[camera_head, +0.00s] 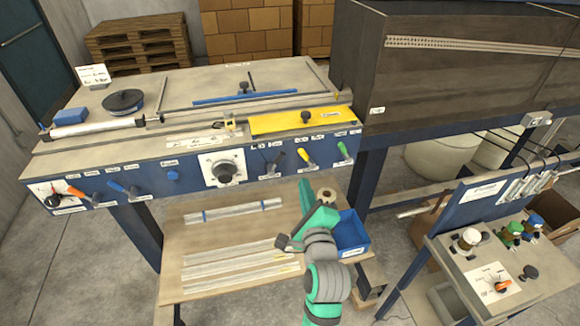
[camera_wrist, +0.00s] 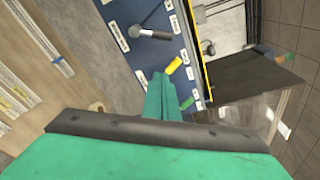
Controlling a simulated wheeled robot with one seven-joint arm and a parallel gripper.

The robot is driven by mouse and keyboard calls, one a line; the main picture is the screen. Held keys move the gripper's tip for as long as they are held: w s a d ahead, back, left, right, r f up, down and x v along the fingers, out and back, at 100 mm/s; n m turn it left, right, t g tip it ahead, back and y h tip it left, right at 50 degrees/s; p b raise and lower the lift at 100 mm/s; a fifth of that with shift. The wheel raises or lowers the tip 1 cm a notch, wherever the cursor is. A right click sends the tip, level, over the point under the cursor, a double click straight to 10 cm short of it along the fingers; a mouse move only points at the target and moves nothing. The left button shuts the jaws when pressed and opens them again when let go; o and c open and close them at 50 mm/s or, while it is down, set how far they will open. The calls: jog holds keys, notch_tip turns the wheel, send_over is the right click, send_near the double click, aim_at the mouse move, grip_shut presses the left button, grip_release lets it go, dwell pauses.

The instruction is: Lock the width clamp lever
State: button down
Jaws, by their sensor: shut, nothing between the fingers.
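Several levers sit on the blue front panel (camera_head: 130,172) of the machine. At its right end are a dark grey lever (camera_head: 274,157), a yellow lever (camera_head: 305,156) and a green lever (camera_head: 344,151). An orange lever (camera_head: 76,191) and a blue lever (camera_head: 119,188) are at the left. The labels are too small to read, so I cannot tell which is the width clamp lever. My gripper (camera_head: 305,186) is shut and empty, below the yellow lever. In the wrist view, its fingertips (camera_wrist: 159,78) appear close to the yellow lever (camera_wrist: 174,66); contact is unclear. The green lever (camera_wrist: 186,103) is right of the fingers.
A lower shelf (camera_head: 200,235) holds clear strips, a tape roll (camera_head: 326,195) and a blue bin (camera_head: 350,234) near my arm. A yellow plate (camera_head: 290,122) lies on the machine top. A side stand (camera_head: 505,260) with knobs is at right.

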aim_at(276, 160)
jog(key=w, duration=0.3)
jog(key=w+a, duration=0.1)
jog(key=w, duration=0.5)
jog(key=shift+w+a+f, duration=0.1)
jog(key=shift+a+f, duration=0.15)
jog(key=shift+f, duration=0.1)
jog(key=shift+s+a+r, duration=0.1)
jog(key=shift+a+r, duration=0.2)
jog(key=shift+a, duration=0.2)
jog(key=shift+s+a+r, duration=0.1)
jog(key=shift+a+r, duration=0.2)
jog(key=shift+a, duration=0.2)
jog(key=shift+s+a+r, duration=0.35)
jog(key=shift+a, duration=0.2)
jog(key=shift+w+a, duration=0.1)
jog(key=shift+a, duration=0.05)
jog(key=shift+r+n, duration=0.15)
jog(key=shift+n, duration=0.15)
